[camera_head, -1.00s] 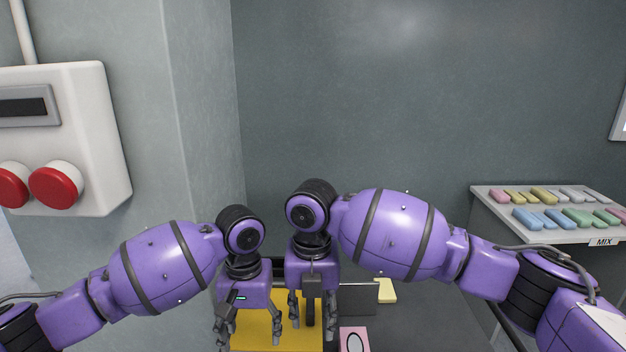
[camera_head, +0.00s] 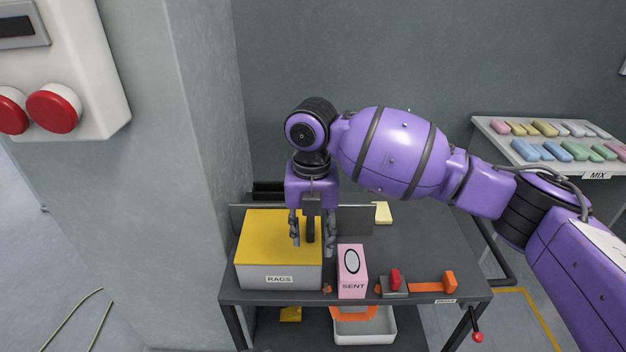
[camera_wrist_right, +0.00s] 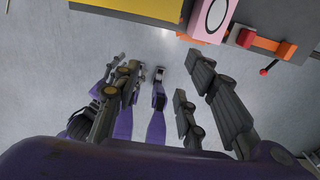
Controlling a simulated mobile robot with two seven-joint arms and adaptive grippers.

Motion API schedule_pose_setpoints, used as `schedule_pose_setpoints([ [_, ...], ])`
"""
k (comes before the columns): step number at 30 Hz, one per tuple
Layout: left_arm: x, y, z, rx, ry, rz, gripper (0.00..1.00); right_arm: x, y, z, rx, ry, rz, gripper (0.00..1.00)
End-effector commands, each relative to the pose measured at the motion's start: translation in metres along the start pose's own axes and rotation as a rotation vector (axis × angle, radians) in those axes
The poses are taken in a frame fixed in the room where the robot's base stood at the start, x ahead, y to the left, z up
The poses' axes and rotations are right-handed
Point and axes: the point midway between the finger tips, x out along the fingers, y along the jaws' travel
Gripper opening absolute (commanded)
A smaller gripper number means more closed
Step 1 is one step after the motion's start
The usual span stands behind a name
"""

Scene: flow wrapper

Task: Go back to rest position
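My right gripper (camera_head: 313,238) hangs pointing down, in front of the yellow-topped RAGS box and left of the pink SENT box in the head view. Its fingers are spread, with nothing between them. In the right wrist view the same gripper (camera_wrist_right: 160,88) shows its fingers wide apart, over grey floor, with purple parts visible farther down between them. My left arm and gripper are outside the head view.
The RAGS box (camera_head: 279,279) and SENT box (camera_head: 352,284) stand on a dark cart (camera_head: 425,250). A red switch (camera_head: 395,283) and an orange handle (camera_head: 449,281) sit at its front edge. A MIX shelf (camera_head: 497,142) is at right, a wall box with red buttons (camera_head: 53,108) at left.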

Motion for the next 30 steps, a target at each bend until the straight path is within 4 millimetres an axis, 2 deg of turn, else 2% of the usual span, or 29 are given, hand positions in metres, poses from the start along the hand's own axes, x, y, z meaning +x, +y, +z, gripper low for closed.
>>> schedule_pose_setpoints([
  [1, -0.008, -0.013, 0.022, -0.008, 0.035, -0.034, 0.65, 0.000, 0.000, 0.000, 0.000, 0.000, 0.000, 0.39],
  [3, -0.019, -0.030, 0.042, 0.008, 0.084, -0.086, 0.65, 0.000, 0.000, 0.000, 0.000, -0.001, 0.000, 0.39],
  [9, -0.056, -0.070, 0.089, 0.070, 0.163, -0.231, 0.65, 0.000, 0.000, 0.000, 0.000, -0.001, 0.000, 0.39],
  [16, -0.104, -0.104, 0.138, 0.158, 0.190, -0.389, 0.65, 0.001, 0.000, 0.000, 0.002, 0.000, 0.002, 0.39],
  [18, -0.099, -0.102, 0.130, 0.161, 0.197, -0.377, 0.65, 0.027, 0.010, -0.007, 0.077, 0.011, 0.059, 0.39],
  [26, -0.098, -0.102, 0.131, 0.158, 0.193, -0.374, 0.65, 0.098, 0.042, -0.026, 0.385, 0.042, 0.263, 0.39],
  [30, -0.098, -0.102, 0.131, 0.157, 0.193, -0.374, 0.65, 0.142, 0.059, -0.042, 0.642, 0.085, 0.405, 0.39],
])
